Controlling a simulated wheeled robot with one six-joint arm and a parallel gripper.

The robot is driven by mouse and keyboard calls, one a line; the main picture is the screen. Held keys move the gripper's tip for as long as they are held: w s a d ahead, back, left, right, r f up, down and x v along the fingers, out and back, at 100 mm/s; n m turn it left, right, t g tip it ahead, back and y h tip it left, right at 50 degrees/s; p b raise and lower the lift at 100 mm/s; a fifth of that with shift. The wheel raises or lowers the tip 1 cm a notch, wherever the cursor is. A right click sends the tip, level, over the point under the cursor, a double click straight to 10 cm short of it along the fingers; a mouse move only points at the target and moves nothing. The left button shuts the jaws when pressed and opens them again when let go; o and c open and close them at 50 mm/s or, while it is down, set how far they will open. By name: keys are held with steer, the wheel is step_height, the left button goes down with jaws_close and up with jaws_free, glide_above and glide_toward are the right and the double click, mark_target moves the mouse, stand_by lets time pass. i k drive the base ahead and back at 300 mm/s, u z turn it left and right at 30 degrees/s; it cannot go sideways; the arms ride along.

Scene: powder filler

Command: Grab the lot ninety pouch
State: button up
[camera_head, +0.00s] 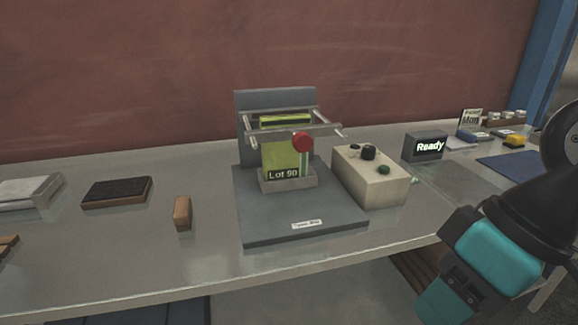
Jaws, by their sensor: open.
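The lot ninety pouch (282,155) is a yellow-green pouch with a dark band near its top and a "Lot 90" label low on its front. It stands upright in a grey holder (288,185) on the filler's base, behind a metal bar frame (295,130). A red round knob (302,142) covers part of its right side. My gripper (462,303), teal and dark, is at the lower right, in front of the bench edge and well apart from the pouch. It is open, and its fingertips are partly cut off by the frame.
A beige control box (369,176) with knobs stands right of the pouch. A "Ready" display (426,147) is farther right. A wooden block (182,213) and a dark pad (117,191) lie left. The bench (120,260) is clear in front.

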mark_target(281, 160)
steer(key=k, duration=0.2)
steer(key=u, duration=1.65)
steer(key=i, duration=1.1)
steer(key=z, duration=0.55)
